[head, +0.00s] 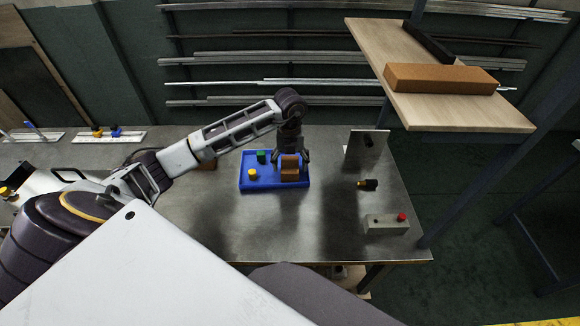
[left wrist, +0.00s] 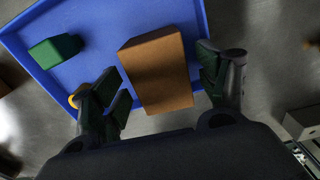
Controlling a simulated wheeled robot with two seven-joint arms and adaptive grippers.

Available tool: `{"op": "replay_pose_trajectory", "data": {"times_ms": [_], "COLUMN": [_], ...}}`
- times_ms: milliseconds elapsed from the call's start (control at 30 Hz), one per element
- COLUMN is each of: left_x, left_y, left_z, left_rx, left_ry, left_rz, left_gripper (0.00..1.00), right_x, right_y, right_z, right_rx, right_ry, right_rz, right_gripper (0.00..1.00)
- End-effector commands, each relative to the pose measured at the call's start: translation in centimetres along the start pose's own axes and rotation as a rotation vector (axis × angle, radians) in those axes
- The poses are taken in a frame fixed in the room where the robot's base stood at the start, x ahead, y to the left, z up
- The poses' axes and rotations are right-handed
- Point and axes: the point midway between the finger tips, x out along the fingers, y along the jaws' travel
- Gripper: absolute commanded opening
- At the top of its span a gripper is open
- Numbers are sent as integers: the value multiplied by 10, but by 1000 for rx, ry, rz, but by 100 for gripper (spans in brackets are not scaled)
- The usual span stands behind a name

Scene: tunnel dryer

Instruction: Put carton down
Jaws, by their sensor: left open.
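The carton, a brown box (left wrist: 158,72), stands on a blue tray (left wrist: 85,72) on the metal table. It also shows in the head view (head: 290,170), near the right end of the tray (head: 262,184). My left gripper (left wrist: 165,90) is open, with one finger on each side of the carton. A gap shows between each finger and the carton in the left wrist view. In the head view the left gripper (head: 290,158) is above the carton, pointing down. My right gripper is not in view.
A green block (left wrist: 56,49) and a yellow piece (head: 253,174) are also on the tray. To the right stand an upright metal plate (head: 362,150), a dark knob (head: 369,184) and a grey box with a red button (head: 386,224). A wooden shelf (head: 420,60) holds an orange-brown slab (head: 441,78).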

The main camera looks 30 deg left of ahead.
Motion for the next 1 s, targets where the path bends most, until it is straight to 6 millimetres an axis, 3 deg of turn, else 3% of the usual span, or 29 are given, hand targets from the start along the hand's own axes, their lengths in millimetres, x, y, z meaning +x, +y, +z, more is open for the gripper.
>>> {"op": "replay_pose_trajectory", "data": {"times_ms": [600, 1000], "left_x": [-83, -101], "left_y": [0, 0], "left_z": [1, 0], "left_rx": [-1, -1], "left_ry": [-3, 0], "left_rz": [-2, 0], "left_gripper": [75, 75], "right_x": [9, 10], "right_y": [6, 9], "right_z": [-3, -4], "right_rx": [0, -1], "right_ry": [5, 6], "right_rz": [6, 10], "right_gripper": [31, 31]}}
